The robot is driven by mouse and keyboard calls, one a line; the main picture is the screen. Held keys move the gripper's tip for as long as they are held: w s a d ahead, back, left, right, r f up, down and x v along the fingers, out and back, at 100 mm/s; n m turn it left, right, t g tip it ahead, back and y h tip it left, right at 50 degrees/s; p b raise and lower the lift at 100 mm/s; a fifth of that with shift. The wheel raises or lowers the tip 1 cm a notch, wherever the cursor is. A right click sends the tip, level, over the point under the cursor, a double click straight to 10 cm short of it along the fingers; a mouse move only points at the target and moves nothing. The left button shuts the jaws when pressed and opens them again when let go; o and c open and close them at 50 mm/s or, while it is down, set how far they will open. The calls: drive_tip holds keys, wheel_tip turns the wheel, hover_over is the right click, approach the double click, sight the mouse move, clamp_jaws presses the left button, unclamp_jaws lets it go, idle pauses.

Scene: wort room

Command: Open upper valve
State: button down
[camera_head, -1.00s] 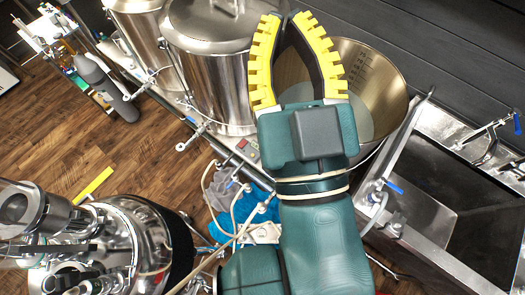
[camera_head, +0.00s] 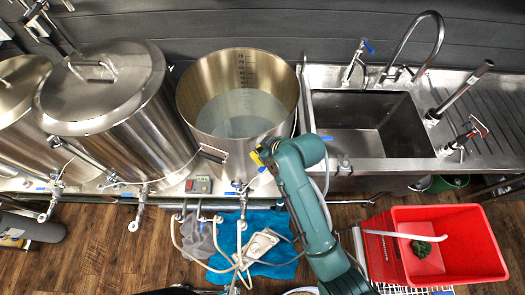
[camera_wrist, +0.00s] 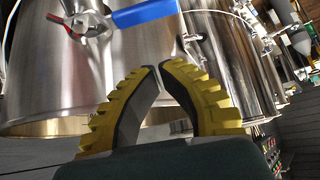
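In the wrist view, a valve with a blue lever (camera_wrist: 145,14) and a metal-and-red body (camera_wrist: 90,23) sits on a shiny steel vessel (camera_wrist: 40,75), at the top of the picture. My gripper (camera_wrist: 159,66) has its yellow-ridged fingertips drawn almost together, with nothing held between them; they are below the blue lever and apart from it in the picture. In the head view, my gripper (camera_head: 256,157) is mostly hidden by my green arm; a bit of yellow finger shows at the front right of the open pot. I cannot tell which head-view valve this is.
The open pot (camera_head: 187,90) holds clear liquid; a lidded kettle (camera_head: 140,135) stands left of it. Valves with blue levers (camera_head: 145,190) line the front edge. Hoses (camera_head: 212,268) hang below. A sink (camera_head: 365,112) and a red bin (camera_head: 480,245) are at right.

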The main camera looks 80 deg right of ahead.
drive_tip(key=f, duration=0.1)
drive_tip(key=f+p, duration=0.2)
drive_tip(key=f, duration=0.1)
drive_tip(key=shift+s+a, duration=0.15)
drive_tip(key=shift+s, duration=0.15)
idle(0.4)
